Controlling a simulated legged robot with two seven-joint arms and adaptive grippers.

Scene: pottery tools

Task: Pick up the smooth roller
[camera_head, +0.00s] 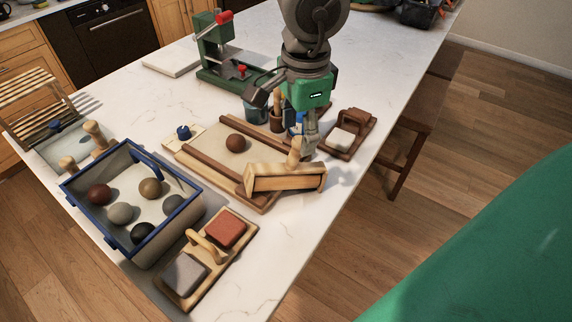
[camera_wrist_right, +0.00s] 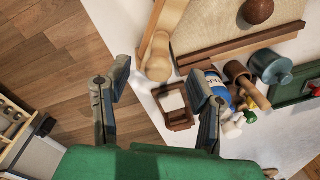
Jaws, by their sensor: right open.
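My right gripper (camera_head: 283,124) is above the table, behind this piece in the head view. In the right wrist view its two fingers (camera_wrist_right: 160,74) are spread wide with nothing between them. My left gripper is not in view.
The board holds a brown ball (camera_head: 236,143) between rails. A small wooden tray (camera_head: 360,139) and cups (camera_head: 256,110) stand close to the right gripper. A blue-rimmed bin of balls (camera_head: 190,228) and a tool board (camera_head: 213,270) stand nearer. The table's right edge is close.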

